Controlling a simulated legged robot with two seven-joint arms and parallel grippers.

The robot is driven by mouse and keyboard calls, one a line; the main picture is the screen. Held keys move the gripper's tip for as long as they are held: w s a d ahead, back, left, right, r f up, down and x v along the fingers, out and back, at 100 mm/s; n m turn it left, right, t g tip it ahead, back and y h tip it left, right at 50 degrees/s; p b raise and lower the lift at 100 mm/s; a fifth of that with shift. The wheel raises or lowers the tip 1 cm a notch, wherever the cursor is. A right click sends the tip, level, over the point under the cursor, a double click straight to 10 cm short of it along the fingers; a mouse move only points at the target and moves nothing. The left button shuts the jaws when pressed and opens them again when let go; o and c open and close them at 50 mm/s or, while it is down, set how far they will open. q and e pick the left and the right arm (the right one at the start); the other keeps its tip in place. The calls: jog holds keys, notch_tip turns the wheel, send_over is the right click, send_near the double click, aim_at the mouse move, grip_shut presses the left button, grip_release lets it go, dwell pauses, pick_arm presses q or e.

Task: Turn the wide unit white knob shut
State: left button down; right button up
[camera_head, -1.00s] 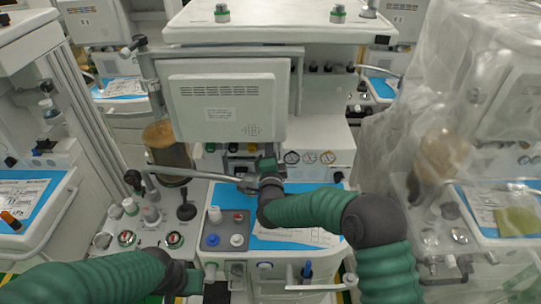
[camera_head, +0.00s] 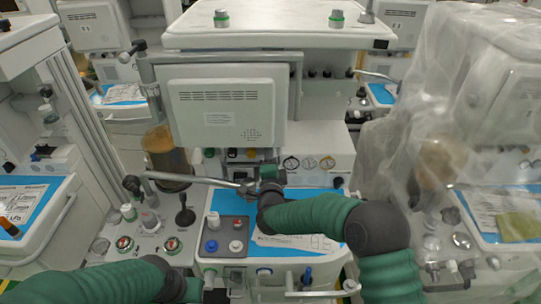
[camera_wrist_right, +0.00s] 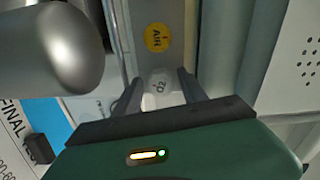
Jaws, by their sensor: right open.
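In the right wrist view a white knob marked O2 (camera_wrist_right: 160,86) lies straight ahead, below a round yellow AIR label (camera_wrist_right: 157,38). My right gripper (camera_wrist_right: 160,78) is open, with one dark finger on each side of this knob. Whether the fingers touch it I cannot tell. In the head view my right gripper (camera_head: 268,172) is at the front of the wide unit (camera_head: 345,140), just under the grey monitor. The knob cannot be made out there. My left gripper (camera_head: 190,288) is low at the bottom left, its fingers not clear.
A grey monitor back (camera_head: 222,108) hangs above my right gripper, and a metal bar (camera_head: 200,180) runs beside it. A dark panel with small knobs (camera_head: 226,237) sits on the blue worktop below. A plastic-covered machine (camera_head: 450,130) stands at the right.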

jog(key=shift+s+f, duration=0.1)
jog(key=shift+f, duration=0.05)
jog(key=s+b, duration=0.1)
jog(key=s, duration=1.5)
jog(key=shift+s+b, duration=0.3)
jog(key=shift+b, duration=0.1)
